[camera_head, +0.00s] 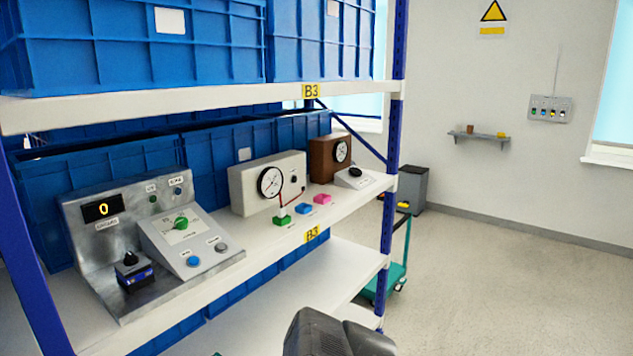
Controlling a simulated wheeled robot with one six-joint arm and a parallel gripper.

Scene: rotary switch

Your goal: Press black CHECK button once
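A black round button (356,171) sits on a small sloped white box (352,182) at the right end of the middle shelf; its label is too small to read. On the left, a metal panel (78,246) has a display (103,207) reading 0. Its sloped control box carries a green rotary knob (181,223), a blue button (193,261) and a grey button (222,247). A black knob (130,258) stands on a blue block at the panel's front. Part of my dark grey arm shows at the bottom, below the shelf; no gripper fingers are visible.
A white gauge box (241,183) and a brown gauge box (321,164) stand on the shelf (262,243). Green, blue and pink blocks lie before them. Blue crates fill the back and the upper shelf. A blue upright (389,235) bounds the shelf's right end.

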